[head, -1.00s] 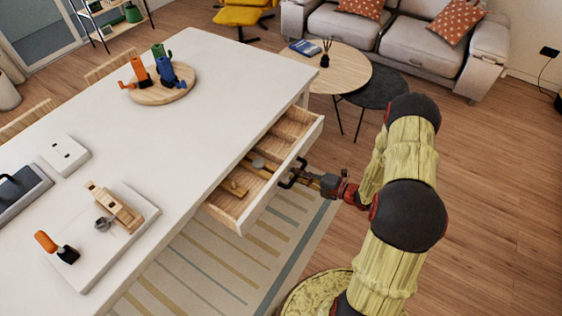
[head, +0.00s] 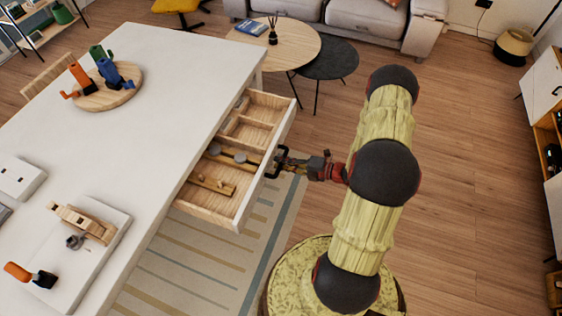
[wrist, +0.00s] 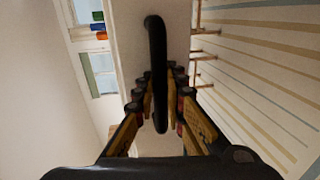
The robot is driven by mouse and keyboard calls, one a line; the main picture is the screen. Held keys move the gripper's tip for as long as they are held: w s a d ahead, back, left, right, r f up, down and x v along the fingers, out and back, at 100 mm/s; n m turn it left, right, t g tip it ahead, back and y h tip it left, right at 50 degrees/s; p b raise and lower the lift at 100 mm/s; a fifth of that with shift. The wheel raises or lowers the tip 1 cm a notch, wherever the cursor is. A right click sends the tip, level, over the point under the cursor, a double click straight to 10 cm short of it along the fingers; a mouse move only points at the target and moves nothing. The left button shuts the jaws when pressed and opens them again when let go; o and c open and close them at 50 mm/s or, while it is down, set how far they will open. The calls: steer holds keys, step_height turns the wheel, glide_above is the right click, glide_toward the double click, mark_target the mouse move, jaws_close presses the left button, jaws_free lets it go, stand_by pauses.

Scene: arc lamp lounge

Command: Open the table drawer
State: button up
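The white table (head: 150,130) has a drawer (head: 228,205) pulled well out of its right side, with its wooden inside and compartments showing. In the wrist view the fingertips (wrist: 160,90) flank the bar closely. Exact finger contact is partly hidden by the bar.
Small items lie in the drawer. A round wooden coffee table (head: 290,45) and a dark one (head: 330,60) stand behind. Floor to the right is clear.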

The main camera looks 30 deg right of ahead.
steer(key=o, duration=0.5)
steer(key=shift+c, duration=0.2)
steer(key=v, duration=1.2)
